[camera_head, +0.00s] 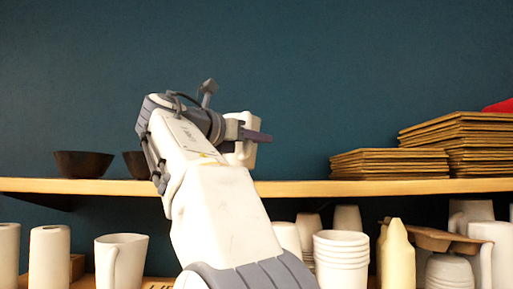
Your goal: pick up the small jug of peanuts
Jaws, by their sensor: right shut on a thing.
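A small white jug (240,155) shows in the head view, partly behind my right gripper (254,135). The gripper is shut on the jug and holds it in front of the wall, with the jug's lower edge just above the line of the shelf. The jug's contents are hidden, so I cannot see any peanuts. My right arm rises from the bottom centre and covers part of the shelf. My left gripper is not in view.
A wooden shelf (300,188) crosses the view. It bears dark bowls (83,164) at left and stacks of brown square boards (390,164) at right. Below stand a white pitcher (122,262), stacked cups (341,256) and a pale yellow bottle (397,258).

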